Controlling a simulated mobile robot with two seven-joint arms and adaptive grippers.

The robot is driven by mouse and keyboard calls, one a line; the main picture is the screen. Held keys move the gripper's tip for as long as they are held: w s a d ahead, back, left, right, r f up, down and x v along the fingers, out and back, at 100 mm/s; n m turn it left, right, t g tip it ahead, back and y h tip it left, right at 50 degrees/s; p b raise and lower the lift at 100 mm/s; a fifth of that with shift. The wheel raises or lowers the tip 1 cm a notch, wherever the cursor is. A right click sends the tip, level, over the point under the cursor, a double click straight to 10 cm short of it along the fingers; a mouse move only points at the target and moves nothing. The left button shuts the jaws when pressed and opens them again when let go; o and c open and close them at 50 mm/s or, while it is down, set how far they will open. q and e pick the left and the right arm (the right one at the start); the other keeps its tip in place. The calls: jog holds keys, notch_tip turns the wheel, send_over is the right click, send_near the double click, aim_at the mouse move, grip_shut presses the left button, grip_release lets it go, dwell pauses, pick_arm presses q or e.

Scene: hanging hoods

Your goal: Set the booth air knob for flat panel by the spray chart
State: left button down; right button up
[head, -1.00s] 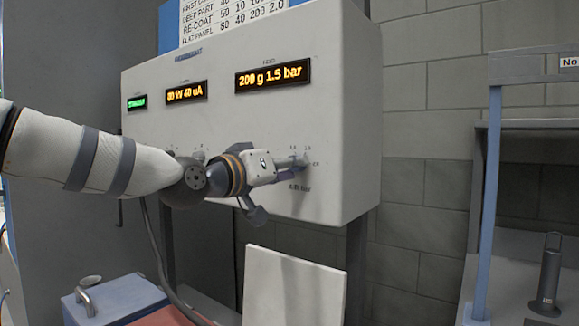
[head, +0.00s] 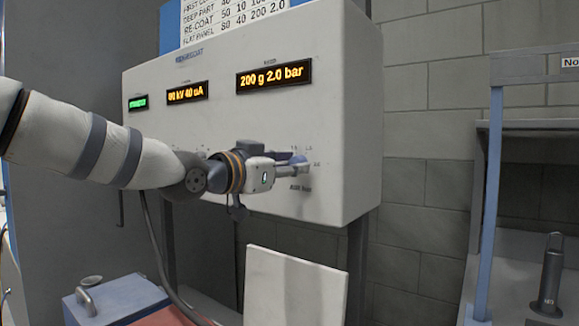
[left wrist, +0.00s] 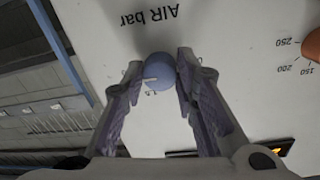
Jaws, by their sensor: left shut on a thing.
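The air knob (left wrist: 160,75), blue-grey and round with a pale pointer mark, sits by the "AIR bar" label in the left wrist view. My left gripper (left wrist: 157,68) is shut on it, one finger on each side. In the head view the left gripper (head: 291,169) reaches the panel front from the left and mostly hides the knob. The feed display (head: 274,75) reads 200 g 2.0 bar. The spray chart (head: 232,20) above has a flat panel row of 80, 40, 200, 2.0; its top is cut off. My right gripper is out of view.
The control box (head: 340,110) also bears an 80 kV 40 uA display (head: 187,91) and a small green display (head: 138,103). A white flat panel (head: 293,288) stands below. A blue-posted frame (head: 489,200) with a dark cylinder (head: 549,280) is at right.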

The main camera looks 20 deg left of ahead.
aim_at(301, 113)
pick_arm(q)
jog(key=shift+r, duration=0.2)
jog(key=c, duration=1.3)
grip_release()
jog(key=shift+f, duration=0.1)
notch_tip(301, 113, up, 10)
